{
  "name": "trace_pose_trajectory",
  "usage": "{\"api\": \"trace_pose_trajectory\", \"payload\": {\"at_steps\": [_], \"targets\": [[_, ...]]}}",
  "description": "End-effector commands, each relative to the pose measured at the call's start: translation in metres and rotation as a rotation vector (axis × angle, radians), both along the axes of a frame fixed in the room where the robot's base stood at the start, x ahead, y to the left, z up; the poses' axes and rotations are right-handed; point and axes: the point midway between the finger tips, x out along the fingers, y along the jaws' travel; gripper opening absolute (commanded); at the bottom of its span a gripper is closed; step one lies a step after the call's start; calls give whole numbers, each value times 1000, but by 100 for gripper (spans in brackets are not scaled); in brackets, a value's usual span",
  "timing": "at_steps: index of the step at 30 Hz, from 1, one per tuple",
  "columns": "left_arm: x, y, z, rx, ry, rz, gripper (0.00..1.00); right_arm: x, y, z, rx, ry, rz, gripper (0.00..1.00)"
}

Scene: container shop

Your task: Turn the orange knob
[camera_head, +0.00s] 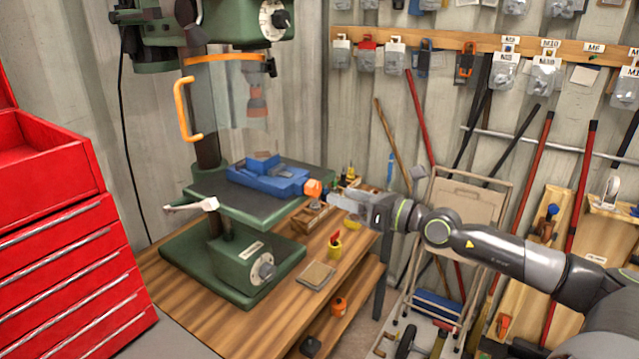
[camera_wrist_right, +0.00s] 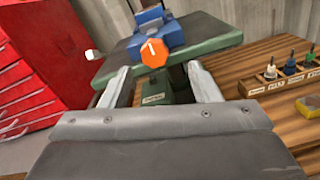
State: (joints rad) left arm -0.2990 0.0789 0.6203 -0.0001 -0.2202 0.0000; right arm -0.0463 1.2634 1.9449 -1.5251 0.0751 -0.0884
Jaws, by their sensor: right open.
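The orange knob (camera_head: 313,188) is on the right end of a blue vise (camera_head: 268,174), which sits on the green drill press table (camera_head: 210,184). In the right wrist view the knob (camera_wrist_right: 154,53) faces me, with a white mark near its upper middle. My right gripper (camera_head: 335,199) comes in from the right, close to the knob. In the right wrist view its two fingers (camera_wrist_right: 160,80) are spread apart, with the knob just beyond and between them, and nothing is held. I cannot tell whether a finger touches the knob. My left gripper is not in view.
The drill press (camera_head: 205,60) has a clear guard with an orange handle (camera_head: 186,108) above the vise. A red tool cabinet (camera_head: 60,230) stands at left.

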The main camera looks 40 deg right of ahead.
Motion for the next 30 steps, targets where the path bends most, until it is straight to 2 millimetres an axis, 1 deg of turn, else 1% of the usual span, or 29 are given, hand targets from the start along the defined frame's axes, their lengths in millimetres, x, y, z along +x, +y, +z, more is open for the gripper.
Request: {"api": "trace_pose_trajectory", "payload": {"at_steps": [1,5,14,18,21,25,30], "targets": [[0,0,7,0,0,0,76,2,3,4,7,-2,5,57],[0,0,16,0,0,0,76,8,12,4,11,-3,24,57],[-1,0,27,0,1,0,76,36,23,3,7,-4,23,57],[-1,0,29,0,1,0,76,49,27,2,6,-5,21,57],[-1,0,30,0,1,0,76,55,30,1,5,-3,22,57],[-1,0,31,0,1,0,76,59,32,0,4,-1,22,57],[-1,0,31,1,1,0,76,60,32,0,3,-1,22,57]]}}
